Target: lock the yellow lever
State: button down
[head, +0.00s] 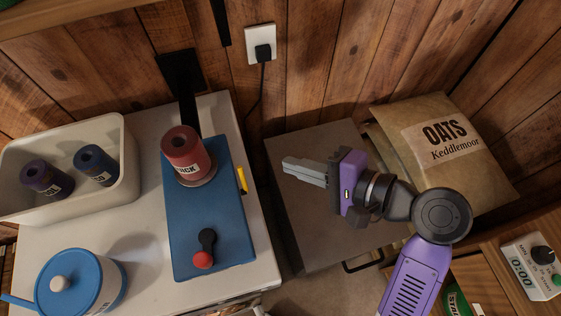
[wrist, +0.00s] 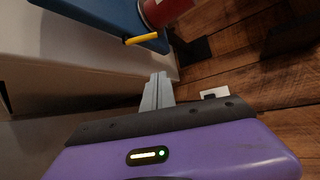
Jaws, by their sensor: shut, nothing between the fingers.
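The yellow lever (head: 242,180) sticks out from the right side of a blue machine base (head: 205,240) on the white cabinet. In the wrist view the yellow lever (wrist: 141,39) shows as a short bar on the edge of the blue base (wrist: 105,14). My gripper (head: 288,166) is shut and empty, to the right of the lever and apart from it, its fingers pointing left. In the wrist view my gripper's fingertips (wrist: 158,76) are together, below and slightly right of the lever.
A red labelled canister (head: 185,155) stands on the blue base, with a red-knobbed black switch (head: 204,259) nearer. A cream bin (head: 125,195) with two bottles and a blue pot (head: 75,285) stand left. A grey cabinet (head: 310,245) lies below my gripper; an oats sack (head: 440,145) is behind.

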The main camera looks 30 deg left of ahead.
jog(key=s+a+f+p, duration=0.1)
jog(key=s+a+p, duration=0.1)
jog(key=a, duration=0.5)
jog(key=shift+s+a+f, duration=0.15)
jog(key=shift+s+f, duration=0.25)
jog(key=shift+s, duration=0.45)
jog(key=shift+f+b, duration=0.1)
jog(key=shift+b, duration=0.3)
